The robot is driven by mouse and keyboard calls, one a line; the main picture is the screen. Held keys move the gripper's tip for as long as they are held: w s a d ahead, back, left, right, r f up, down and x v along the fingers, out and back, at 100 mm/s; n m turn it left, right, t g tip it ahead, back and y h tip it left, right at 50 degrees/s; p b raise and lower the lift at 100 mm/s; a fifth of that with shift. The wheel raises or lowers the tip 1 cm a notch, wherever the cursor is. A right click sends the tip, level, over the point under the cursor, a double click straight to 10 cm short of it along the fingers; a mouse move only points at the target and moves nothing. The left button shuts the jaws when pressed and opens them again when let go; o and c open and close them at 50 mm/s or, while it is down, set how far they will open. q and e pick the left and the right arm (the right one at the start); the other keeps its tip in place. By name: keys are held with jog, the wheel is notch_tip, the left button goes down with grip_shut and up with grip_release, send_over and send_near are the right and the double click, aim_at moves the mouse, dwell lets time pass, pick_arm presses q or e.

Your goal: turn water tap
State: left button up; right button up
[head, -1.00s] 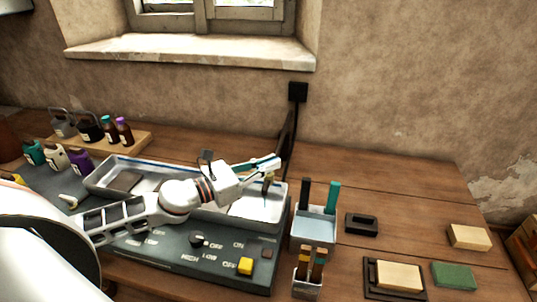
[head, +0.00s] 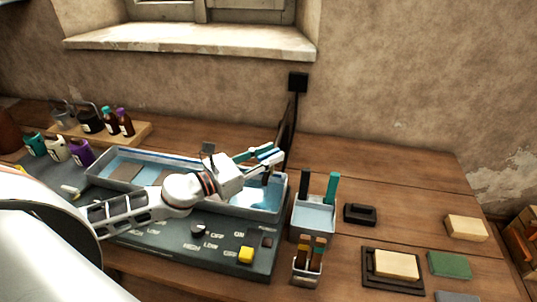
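My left gripper (head: 264,154) reaches over the right end of a long metal trough (head: 273,213) on the workbench. Its teal-tipped fingers look apart, with nothing clear between them. A small dark upright part (head: 265,178) shows just below the fingers at the trough's back right; it may be the tap, but the gripper partly hides it and I cannot tell if they touch. Blue water (head: 150,163) shows in the trough. My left forearm hides the trough's middle. My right gripper is not in view.
A control panel (head: 205,258) with a black knob and a yellow button (head: 246,255) lies in front of the trough. Holders with upright tools (head: 313,222) stand to its right. Bottles (head: 118,122) stand at the back left. The bench's back right is clear.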

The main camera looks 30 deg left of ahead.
pick_arm(q)
jog(key=v, duration=1.2)
dwell(0.6)
jog(key=shift+s, duration=0.1)
